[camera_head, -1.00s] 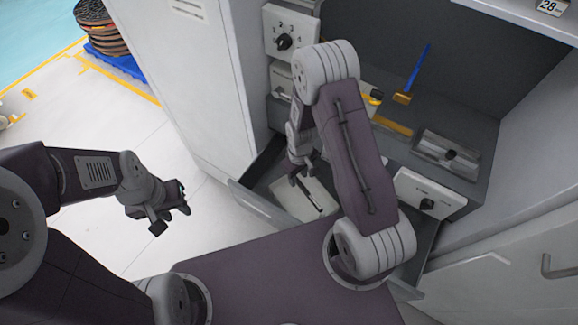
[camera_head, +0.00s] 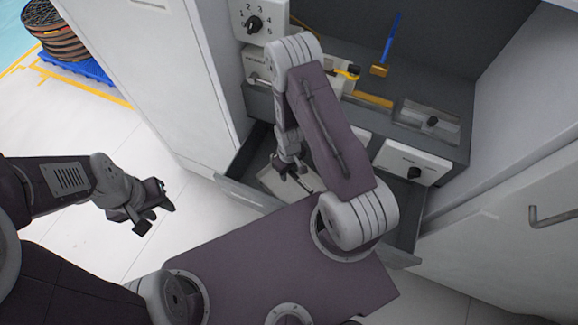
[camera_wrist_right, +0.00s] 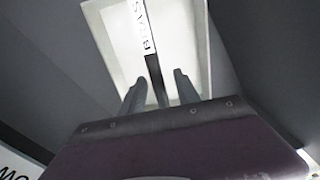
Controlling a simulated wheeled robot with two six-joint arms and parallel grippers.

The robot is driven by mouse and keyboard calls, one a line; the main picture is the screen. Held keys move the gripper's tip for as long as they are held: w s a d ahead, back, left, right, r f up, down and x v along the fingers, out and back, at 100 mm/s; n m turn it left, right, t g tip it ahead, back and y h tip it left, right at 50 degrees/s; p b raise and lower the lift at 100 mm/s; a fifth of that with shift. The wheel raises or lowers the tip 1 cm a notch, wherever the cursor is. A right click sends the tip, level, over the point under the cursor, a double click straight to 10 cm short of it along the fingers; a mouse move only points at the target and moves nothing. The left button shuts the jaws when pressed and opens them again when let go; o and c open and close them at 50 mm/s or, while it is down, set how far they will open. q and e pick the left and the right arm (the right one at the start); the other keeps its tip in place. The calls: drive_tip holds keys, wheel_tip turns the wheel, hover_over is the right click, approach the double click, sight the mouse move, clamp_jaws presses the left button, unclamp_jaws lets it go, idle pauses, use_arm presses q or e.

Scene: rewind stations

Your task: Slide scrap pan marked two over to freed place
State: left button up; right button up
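A pale open pan (camera_head: 272,184) with a dark bar across it lies in the open drawer (camera_head: 240,192). In the right wrist view the pan (camera_wrist_right: 185,35) fills the upper middle, and a lettered white strip runs beside its dark bar; I see no clear number two. My right gripper (camera_head: 290,174) is low over the pan. In the right wrist view its fingers (camera_wrist_right: 159,92) are apart, one on each side of the bar; contact cannot be told. My left gripper (camera_head: 155,217) is empty over the white floor, its fingers apart. My right arm hides part of the drawer.
A numbered dial panel (camera_head: 258,22) and tall white cabinet (camera_head: 165,75) stand left.

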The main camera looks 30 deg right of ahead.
drive_tip(key=shift+f, duration=0.85)
clamp_jaws()
idle(0.9)
